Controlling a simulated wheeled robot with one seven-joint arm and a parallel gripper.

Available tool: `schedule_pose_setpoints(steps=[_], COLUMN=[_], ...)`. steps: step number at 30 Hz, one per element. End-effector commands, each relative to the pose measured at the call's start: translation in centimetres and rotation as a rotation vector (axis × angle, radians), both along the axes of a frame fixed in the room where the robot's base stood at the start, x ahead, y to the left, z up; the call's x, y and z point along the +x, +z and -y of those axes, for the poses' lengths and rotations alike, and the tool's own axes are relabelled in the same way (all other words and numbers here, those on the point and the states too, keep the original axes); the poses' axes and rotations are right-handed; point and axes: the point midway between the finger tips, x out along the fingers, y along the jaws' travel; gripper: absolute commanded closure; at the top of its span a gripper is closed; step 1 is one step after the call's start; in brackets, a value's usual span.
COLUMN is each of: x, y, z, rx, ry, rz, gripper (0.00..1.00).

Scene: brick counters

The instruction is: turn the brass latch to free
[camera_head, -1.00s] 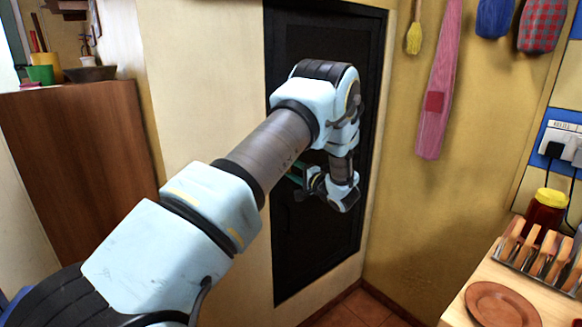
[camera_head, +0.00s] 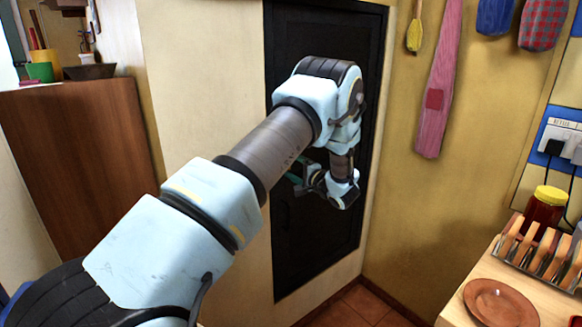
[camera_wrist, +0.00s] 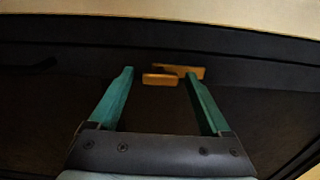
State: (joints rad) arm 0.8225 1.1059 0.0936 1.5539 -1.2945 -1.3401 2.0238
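The brass latch (camera_wrist: 180,74) shows in the wrist view as a small golden bar with a second, offset piece, on the frame edge of the black door (camera_wrist: 145,110). My gripper (camera_wrist: 160,80) is open, with its two green fingers spread wide. The right fingertip overlaps the right part of the latch in the picture. The left fingertip stands apart, to the left of the latch. Whether a finger touches the latch I cannot tell. In the head view my gripper (camera_head: 300,178) is mostly behind my arm, in front of the black door (camera_head: 300,240), and the latch is hidden.
A wooden cabinet (camera_head: 85,165) stands at the left. At the lower right a counter (camera_head: 470,288) holds a brown plate (camera_head: 502,304), a toast rack (camera_head: 540,256) and a jar (camera_head: 545,212). A pink striped cloth (camera_head: 440,90) hangs on the yellow wall right of the door.

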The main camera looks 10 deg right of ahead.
Motion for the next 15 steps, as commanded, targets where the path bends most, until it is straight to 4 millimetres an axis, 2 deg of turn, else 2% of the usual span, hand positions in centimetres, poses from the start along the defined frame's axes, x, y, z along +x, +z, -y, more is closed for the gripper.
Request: schedule_pose_setpoints(steps=[9, 15], x=[-0.2, -2.7], y=[-0.1, -0.3], z=[0.2, 1.4], rx=[-0.001, -0.001], ry=[0.0, -0.003], rz=[0.0, -0.001], gripper=[0.15, 0.15])
